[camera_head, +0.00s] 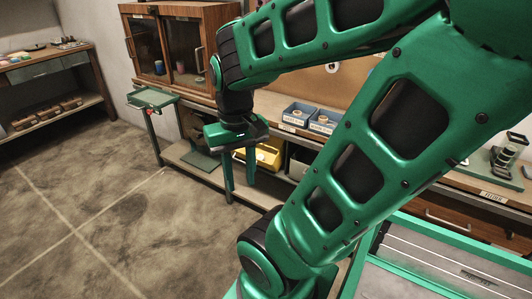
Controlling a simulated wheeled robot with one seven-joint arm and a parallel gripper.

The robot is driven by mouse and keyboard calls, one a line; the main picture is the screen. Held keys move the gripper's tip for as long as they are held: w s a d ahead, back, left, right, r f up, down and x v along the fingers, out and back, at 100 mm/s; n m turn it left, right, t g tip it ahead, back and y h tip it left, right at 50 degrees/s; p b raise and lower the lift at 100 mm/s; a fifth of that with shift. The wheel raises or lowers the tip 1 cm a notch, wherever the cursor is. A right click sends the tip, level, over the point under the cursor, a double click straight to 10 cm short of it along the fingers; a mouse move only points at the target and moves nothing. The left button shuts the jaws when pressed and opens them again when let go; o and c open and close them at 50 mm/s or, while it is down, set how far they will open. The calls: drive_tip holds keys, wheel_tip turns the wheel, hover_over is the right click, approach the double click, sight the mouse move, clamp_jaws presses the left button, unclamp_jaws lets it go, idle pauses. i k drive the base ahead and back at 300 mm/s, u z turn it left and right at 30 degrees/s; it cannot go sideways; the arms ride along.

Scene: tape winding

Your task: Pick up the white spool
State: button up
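My gripper (240,183) hangs pointing down at the end of my green arm, in front of the bench. Its two green fingers are apart with nothing between them. I cannot pick out the white spool for certain. Two small blue bins (310,128) on the bench, to the right of my gripper, hold small pale round items too small to identify. A device (508,152) at the right edge carries a pale round part that I cannot identify either. My arm hides much of the bench.
The bench has a wooden cabinet (181,50) with glass doors on top and a yellow bin (268,155) on its lower shelf. A small green tray (152,98) juts from its left end. Another shelf unit (45,85) stands far left. The floor at left is clear.

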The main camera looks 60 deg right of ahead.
sight(260, 157)
drive_tip(key=z, duration=0.6)
drive_tip(key=i, duration=1)
drive_tip(key=z, duration=0.65)
